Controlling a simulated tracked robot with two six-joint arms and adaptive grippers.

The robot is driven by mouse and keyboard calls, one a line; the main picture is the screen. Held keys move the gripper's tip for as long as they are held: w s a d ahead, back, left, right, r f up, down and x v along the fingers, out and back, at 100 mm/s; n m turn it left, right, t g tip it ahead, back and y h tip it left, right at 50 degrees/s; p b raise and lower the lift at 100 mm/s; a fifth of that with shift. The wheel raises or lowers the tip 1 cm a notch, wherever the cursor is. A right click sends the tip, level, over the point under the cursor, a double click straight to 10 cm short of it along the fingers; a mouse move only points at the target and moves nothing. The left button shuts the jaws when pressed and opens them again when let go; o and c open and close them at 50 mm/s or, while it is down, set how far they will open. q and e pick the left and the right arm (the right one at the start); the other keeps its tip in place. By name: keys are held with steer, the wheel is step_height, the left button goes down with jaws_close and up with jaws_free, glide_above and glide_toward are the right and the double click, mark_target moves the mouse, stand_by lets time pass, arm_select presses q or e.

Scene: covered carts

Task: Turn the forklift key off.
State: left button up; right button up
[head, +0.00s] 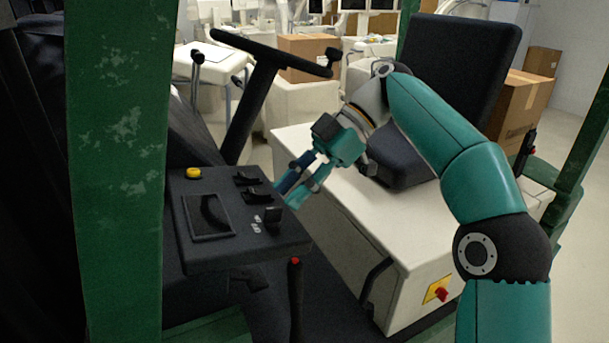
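The forklift's dark control panel (243,246) is left of centre in the head view. A small upright black piece (272,217) stands on its right part beside small white markings; it looks like the key, but it is too small to be sure. My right gripper (286,194) points down and left at the panel's right edge, just above and beyond that piece, and appears apart from it. Its two fingers look slightly spread, with nothing seen between them. My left gripper is not in view.
The panel also carries a yellow button (194,173), a dark screen (208,216) and black switches (256,195). The steering wheel (270,57) is behind. A red-topped lever (295,290) stands in front. A green post (118,170) blocks the left. A red knob (442,293) is on the white seat base (350,235).

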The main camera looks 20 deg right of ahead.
steer(key=shift+v, duration=1.4)
steer(key=shift+f, duration=0.1)
